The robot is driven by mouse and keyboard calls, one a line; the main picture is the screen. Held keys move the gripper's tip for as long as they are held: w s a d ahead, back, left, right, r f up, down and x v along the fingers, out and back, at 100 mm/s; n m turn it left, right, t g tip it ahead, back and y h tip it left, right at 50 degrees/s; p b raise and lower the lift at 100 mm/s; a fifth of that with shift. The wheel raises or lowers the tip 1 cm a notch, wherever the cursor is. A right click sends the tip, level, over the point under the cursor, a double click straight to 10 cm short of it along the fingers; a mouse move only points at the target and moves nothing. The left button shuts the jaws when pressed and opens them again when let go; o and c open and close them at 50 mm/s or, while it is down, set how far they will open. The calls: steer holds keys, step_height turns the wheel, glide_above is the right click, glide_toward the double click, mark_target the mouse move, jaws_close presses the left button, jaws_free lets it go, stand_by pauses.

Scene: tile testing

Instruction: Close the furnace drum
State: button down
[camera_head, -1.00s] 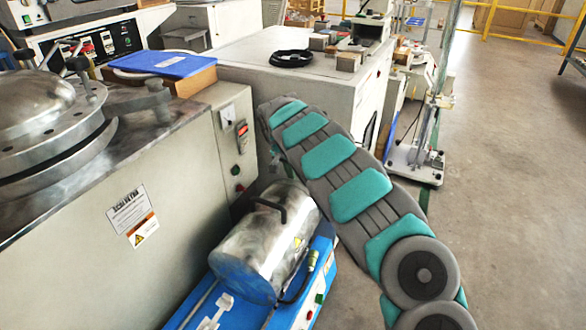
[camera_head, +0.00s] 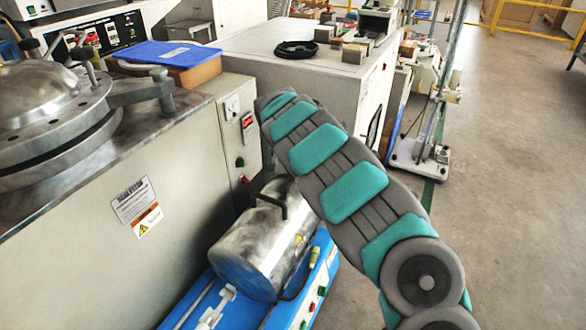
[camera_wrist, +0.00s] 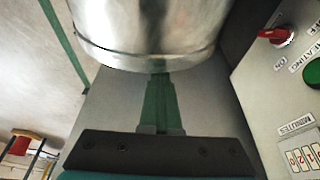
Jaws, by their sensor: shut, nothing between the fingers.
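A shiny metal drum (camera_head: 250,245) with a black handle (camera_head: 272,205) lies on a blue base (camera_head: 205,305) in the head view. My arm passes in front of its right side. In the wrist view a shiny metal cylinder (camera_wrist: 150,30) with a rounded rim fills the top; I take it to be this drum. My gripper (camera_wrist: 160,78) is shut and empty, its green fingers together, pointing at the rim from below. I cannot tell whether the fingertips touch it. In the head view my gripper is hidden behind my arm.
A grey cabinet (camera_head: 100,235) with a domed metal lid (camera_head: 45,95) stands at the left. A white cabinet (camera_head: 325,85) is behind my arm. A control panel (camera_wrist: 285,85) with a red knob (camera_wrist: 276,36) is close on the wrist view's right. Floor (camera_head: 500,200) is open at the right.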

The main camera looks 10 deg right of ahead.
mark_target(244, 230)
steer(key=s+a+b, duration=0.2)
steer(key=s+a, duration=0.2)
steer(key=s, duration=0.3)
steer(key=s+a+b, duration=0.2)
steer(key=s+a, duration=0.3)
steer(key=s, duration=0.2)
steer(key=s+a+b, duration=0.3)
steer(key=s+a, duration=0.2)
steer(key=s, duration=0.2)
steer(key=shift+s+a, duration=0.25)
steer(key=shift+s, duration=0.1)
steer(key=shift+s+f, duration=0.1)
steer(key=shift+a, duration=0.1)
